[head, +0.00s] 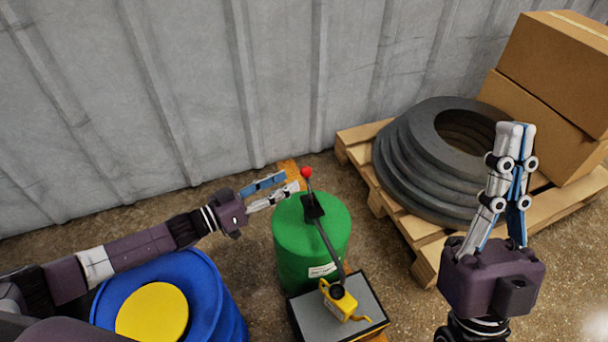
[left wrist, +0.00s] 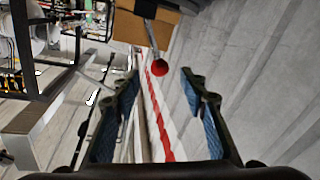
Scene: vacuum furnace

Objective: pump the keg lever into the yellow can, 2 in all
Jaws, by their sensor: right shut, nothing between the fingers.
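The green keg (head: 300,240) stands on the floor in the middle of the head view. Its pump lever ends in a red knob (head: 306,172), which also shows in the left wrist view (left wrist: 159,68), ahead and between the fingers. A dark pipe runs from the pump down toward the yellow can (head: 342,300), which sits on a grey-topped stand (head: 310,318). My left gripper (head: 288,180) is open, its fingertips just left of the red knob and apparently short of it. My right gripper (head: 516,128) is shut and empty, pointing up at the right, away from the keg.
A blue drum (head: 212,290) with a yellow top stands at the lower left, under my left arm. A wooden pallet (head: 425,268) at the right carries stacked black tires (head: 395,165) and cardboard boxes (head: 550,60). A corrugated grey wall (head: 230,80) closes the back.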

